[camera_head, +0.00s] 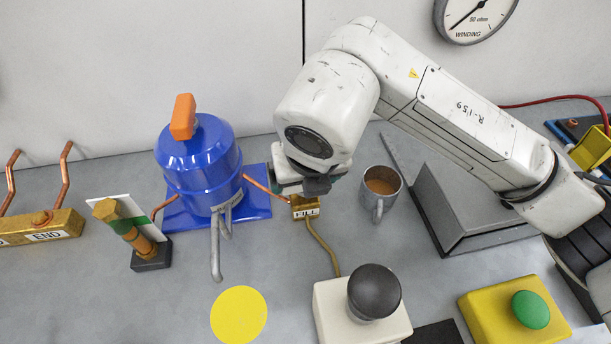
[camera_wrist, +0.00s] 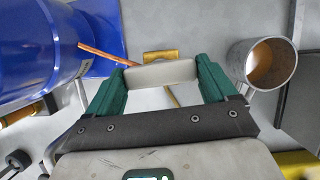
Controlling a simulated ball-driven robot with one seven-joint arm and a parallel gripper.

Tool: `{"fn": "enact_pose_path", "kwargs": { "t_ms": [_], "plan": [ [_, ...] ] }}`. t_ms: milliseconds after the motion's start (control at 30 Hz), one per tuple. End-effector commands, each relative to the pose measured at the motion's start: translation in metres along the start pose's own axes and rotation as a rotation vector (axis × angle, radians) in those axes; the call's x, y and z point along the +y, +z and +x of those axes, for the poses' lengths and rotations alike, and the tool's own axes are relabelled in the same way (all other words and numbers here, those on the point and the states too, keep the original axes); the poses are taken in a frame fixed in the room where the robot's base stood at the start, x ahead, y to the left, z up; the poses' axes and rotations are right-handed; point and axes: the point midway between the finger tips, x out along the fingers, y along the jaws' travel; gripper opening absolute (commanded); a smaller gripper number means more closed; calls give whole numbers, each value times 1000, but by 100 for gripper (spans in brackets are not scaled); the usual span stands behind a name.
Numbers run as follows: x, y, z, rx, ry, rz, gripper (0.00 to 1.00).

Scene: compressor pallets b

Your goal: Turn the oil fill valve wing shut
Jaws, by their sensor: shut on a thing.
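The brass oil fill valve block (camera_head: 305,208), labelled FILL, stands right of the blue compressor (camera_head: 200,165), with a copper pipe between them. My gripper (camera_head: 303,186) is directly over the block and hides its top. In the wrist view my gripper's green fingers (camera_wrist: 160,84) are closed on a pale grey wing (camera_wrist: 160,73) that spans the gap between them. Part of the brass block (camera_wrist: 160,56) shows just beyond the wing. The wing's angle against the pipe is hard to tell in the head view.
A grey mug (camera_head: 381,190) of brown liquid stands close right of my gripper, with a grey angled stand (camera_head: 445,215) beyond it. A black knob on a white box (camera_head: 335,310) and a green button on a yellow box (camera_head: 480,310) are in front.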

Motion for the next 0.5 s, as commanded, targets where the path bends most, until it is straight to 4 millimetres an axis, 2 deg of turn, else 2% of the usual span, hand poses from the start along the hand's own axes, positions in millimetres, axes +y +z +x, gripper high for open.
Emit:
{"fn": "enact_pose_path", "kwargs": {
  "t_ms": [500],
  "plan": [
    [0,2,-1,-7,-29,75,55]
  ]
}}
